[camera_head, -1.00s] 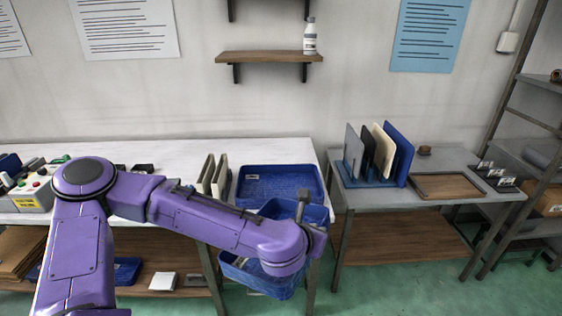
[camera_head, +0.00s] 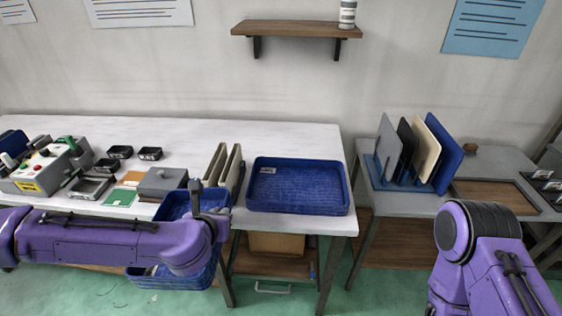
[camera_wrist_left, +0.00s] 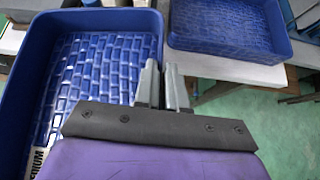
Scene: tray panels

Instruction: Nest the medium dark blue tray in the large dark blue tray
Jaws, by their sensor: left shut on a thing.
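The large dark blue tray (camera_head: 298,207) lies flat and empty near the front edge of the white table, with a small label inside its back left. It also shows at the top right of the left wrist view (camera_wrist_left: 228,48). In the left wrist view the fingers (camera_wrist_left: 163,85) grip the right wall of the medium tray (camera_wrist_left: 70,90), which looks empty apart from a label. My right gripper is out of view.
Upright beige panels (camera_head: 232,168) stand left of the large tray. A grey box (camera_head: 161,183) and a control box (camera_head: 48,175) sit further left. A rack of panels (camera_head: 410,160) stands on the grey table at right. My right arm shows at bottom right.

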